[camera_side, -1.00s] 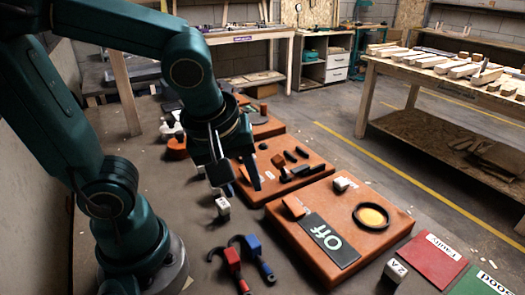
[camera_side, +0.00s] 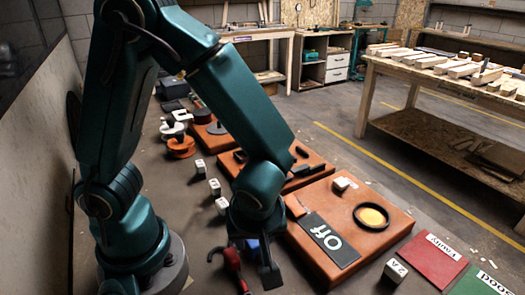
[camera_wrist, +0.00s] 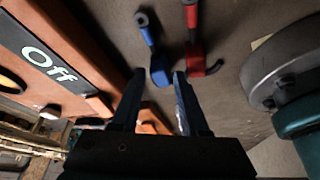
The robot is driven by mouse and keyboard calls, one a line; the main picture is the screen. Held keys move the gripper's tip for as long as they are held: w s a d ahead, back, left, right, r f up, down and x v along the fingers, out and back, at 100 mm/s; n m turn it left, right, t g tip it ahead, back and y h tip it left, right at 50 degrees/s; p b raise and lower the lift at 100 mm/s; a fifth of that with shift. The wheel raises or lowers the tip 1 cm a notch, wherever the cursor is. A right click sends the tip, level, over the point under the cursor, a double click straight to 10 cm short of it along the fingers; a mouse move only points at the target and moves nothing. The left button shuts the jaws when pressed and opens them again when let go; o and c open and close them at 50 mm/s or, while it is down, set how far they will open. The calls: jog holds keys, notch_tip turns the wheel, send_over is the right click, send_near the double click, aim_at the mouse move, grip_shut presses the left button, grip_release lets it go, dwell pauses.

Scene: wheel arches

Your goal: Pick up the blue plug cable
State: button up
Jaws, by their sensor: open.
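The blue plug cable (camera_wrist: 158,65) lies on the table next to the red plug cable (camera_wrist: 192,40). In the wrist view the blue plug is just beyond my open fingertips (camera_wrist: 160,76), roughly between them, with its cable end pointing away. In the side view my gripper (camera_side: 260,265) is pointed down over the blue plug (camera_side: 251,246) and hides most of it. The red plug cable (camera_side: 232,262) shows to its left. I cannot tell the exact height of my fingers above the table.
An orange board with a black "Off" panel (camera_side: 330,240) and a round yellow button (camera_side: 371,216) stands close to the right of my gripper. White lettered cubes (camera_side: 214,187) stand behind. A red "Faulty" mat (camera_side: 430,262) and a green mat (camera_side: 482,283) lie at the right.

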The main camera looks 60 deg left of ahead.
jog(key=shift+a+f, duration=0.1)
jog(key=shift+f, duration=0.2)
grip_shut()
jog(key=shift+r, duration=0.1)
